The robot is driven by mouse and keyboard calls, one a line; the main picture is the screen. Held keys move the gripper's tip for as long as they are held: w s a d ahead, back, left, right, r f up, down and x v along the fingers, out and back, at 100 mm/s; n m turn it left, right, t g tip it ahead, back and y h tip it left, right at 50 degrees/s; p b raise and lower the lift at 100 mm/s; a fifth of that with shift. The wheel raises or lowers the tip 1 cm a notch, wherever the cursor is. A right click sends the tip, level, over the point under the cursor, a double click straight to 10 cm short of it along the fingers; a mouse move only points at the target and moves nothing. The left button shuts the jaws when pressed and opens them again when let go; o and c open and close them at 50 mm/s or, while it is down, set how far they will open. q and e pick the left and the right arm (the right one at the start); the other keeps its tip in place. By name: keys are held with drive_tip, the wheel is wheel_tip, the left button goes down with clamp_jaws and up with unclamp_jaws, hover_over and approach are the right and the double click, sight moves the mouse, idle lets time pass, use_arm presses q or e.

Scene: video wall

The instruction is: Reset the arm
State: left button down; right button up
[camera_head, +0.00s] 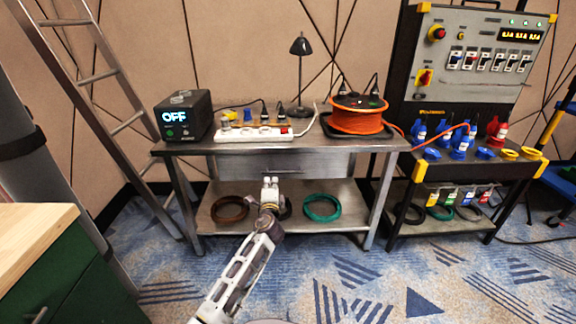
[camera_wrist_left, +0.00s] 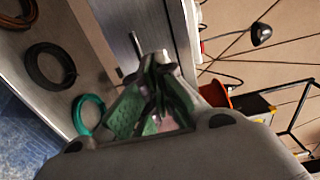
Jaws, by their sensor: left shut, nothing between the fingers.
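My left gripper (camera_head: 270,183) is shut and empty. In the head view its arm (camera_head: 240,268) reaches up from the bottom middle, and the gripper shows in front of the metal table (camera_head: 263,146), below the tabletop and over the lower shelf. In the left wrist view the gripper's fingers (camera_wrist_left: 158,85) are together in the middle, with the table's drawer front (camera_wrist_left: 125,45) beyond them. I cannot tell how far the gripper is from the table. My right gripper is not in view.
The tabletop holds a box reading OFF (camera_head: 183,116), a white power strip (camera_head: 254,134), a black lamp (camera_head: 301,70) and an orange cable reel (camera_head: 357,115). A ladder (camera_head: 105,100) leans at left. A control panel (camera_head: 478,60) stands at right. Carpet (camera_head: 410,270) at lower right is clear.

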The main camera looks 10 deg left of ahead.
use_arm(q)
drive_tip(key=s+d+f+n+g+h, duration=0.2)
drive_tip(key=s+d+n+g+h, duration=0.3)
drive_tip(key=s, duration=0.4)
drive_tip(key=s+d+f+n+g+h, duration=0.1)
drive_tip(key=s+d+n+g+h, duration=0.2)
drive_tip(key=s+n, duration=0.45)
drive_tip(key=s+d+f+g, duration=0.1)
drive_tip(key=s+f+g, duration=0.1)
drive_tip(key=s+f, duration=0.7)
drive_tip(key=s+f+g+p, duration=0.1)
drive_tip(key=s+f+g, duration=0.1)
drive_tip(key=s+f, duration=0.8)
drive_tip(key=s, duration=0.6)
drive_tip(key=shift+s+d+f+g, duration=0.2)
drive_tip(key=shift+s+d+g, duration=0.1)
drive_tip(key=shift+s+d, duration=0.05)
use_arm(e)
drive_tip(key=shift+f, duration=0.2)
